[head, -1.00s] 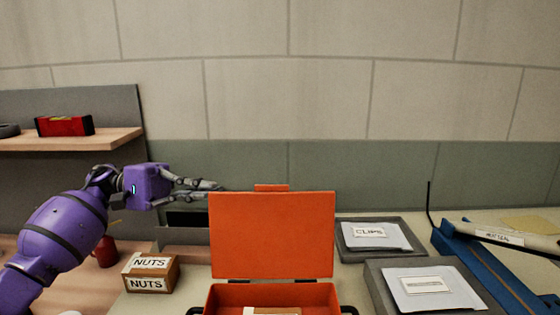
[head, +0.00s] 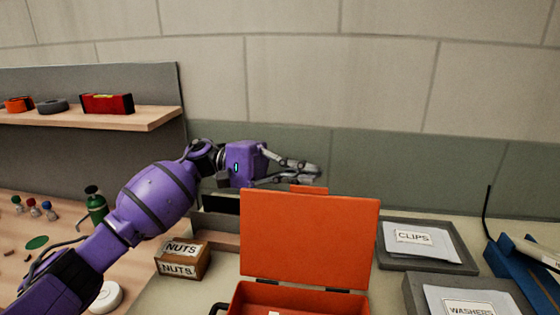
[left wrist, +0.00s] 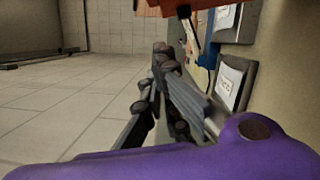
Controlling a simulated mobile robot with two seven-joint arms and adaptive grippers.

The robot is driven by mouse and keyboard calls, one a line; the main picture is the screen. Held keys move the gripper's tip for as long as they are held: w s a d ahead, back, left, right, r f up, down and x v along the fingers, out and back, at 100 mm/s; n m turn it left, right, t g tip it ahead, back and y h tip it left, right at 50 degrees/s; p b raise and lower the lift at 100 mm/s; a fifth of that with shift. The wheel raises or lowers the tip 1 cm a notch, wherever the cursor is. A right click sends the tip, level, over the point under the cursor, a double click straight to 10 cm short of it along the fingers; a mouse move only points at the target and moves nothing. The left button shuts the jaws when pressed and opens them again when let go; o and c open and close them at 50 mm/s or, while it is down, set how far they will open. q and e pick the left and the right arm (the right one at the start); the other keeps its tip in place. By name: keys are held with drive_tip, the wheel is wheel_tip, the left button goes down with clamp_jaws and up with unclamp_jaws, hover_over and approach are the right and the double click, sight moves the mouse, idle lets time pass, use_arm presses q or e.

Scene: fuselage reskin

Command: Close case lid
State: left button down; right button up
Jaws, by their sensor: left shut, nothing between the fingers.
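The orange case (head: 290,299) stands open on the bench at the bottom of the head view. Its lid (head: 310,237) stands up on the hinges at the back, with a small tab on its top edge. My left gripper (head: 318,172) is shut and empty, just above and apparently behind the lid's top edge; whether it touches the lid I cannot tell. In the left wrist view the gripper fingers (left wrist: 185,95) show close together, and part of an orange surface (left wrist: 165,7), likely the lid, shows at the top. My right gripper is not in view.
A NUTS box (head: 183,259) sits left of the case. A CLIPS tray (head: 455,263) and a WASHERS packet (head: 470,302) lie to the right, with a blue tool (head: 515,272) beyond. A shelf (head: 130,119) holds a red level (head: 107,103) at upper left.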

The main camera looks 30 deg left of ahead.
use_arm(q)
drive_tip(key=s, duration=0.2)
drive_tip(key=s+r+p, duration=0.1)
drive_tip(key=shift+s+d, duration=0.2)
drive_tip(key=shift+d, duration=0.1)
drive_tip(key=shift+d, duration=0.1)
